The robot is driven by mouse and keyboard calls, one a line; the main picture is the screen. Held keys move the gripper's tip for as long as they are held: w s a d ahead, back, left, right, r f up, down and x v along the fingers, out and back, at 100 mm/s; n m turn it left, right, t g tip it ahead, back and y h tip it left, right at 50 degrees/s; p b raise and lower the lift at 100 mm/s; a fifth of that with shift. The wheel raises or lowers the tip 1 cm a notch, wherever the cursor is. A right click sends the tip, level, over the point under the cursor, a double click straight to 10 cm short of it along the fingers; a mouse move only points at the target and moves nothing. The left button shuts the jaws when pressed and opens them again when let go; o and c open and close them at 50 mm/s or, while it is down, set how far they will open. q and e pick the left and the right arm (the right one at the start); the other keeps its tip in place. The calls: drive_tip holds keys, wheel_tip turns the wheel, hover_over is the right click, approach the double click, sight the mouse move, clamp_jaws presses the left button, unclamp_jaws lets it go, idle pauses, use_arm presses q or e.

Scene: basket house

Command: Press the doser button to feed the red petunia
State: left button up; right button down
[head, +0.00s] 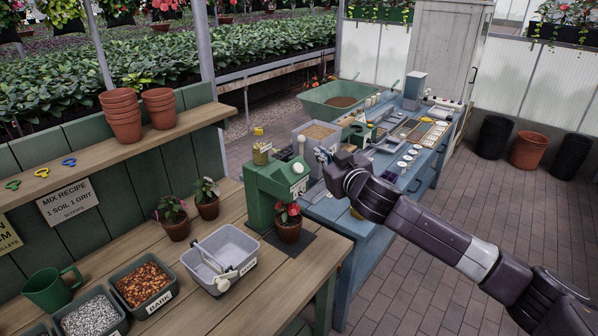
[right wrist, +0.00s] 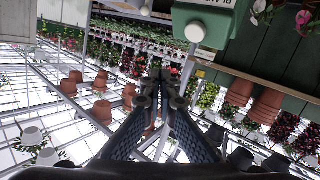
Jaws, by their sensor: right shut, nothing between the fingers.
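The green doser (head: 268,193) stands near the right end of the wooden bench. Its round white button (head: 299,168) is on the upper front, and shows large near the top of the right wrist view (right wrist: 194,32). The red petunia (head: 290,212) stands upright in a terracotta pot at the doser's foot, on a dark mat. My right gripper (head: 323,155) is shut and empty, to the right of the doser and apart from the button. Its closed fingertips (right wrist: 154,88) show below and left of the button in the right wrist view. My left gripper is out of view.
A grey tub (head: 222,257) with a white-handled scoop stands left of the petunia. Two potted plants (head: 192,207) are behind it. Bark (head: 142,284) and grit (head: 90,317) bins and a green mug (head: 51,290) are at front left. A blue bench (head: 357,240) with trays lies behind my right arm.

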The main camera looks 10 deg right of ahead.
sight(298, 169)
drive_tip(key=w+a+f+b, duration=0.2)
drive_tip(key=w+f+b, duration=0.1)
drive_tip(key=f, duration=0.1)
drive_tip(key=shift+w+a+f+b, duration=0.3)
drive_tip(key=shift+w+a+f, duration=0.1)
drive_tip(key=shift+f, duration=0.1)
idle(1.2)
drive_tip(key=shift+w+a+f, duration=0.2)
drive_tip(key=shift+w, duration=0.05)
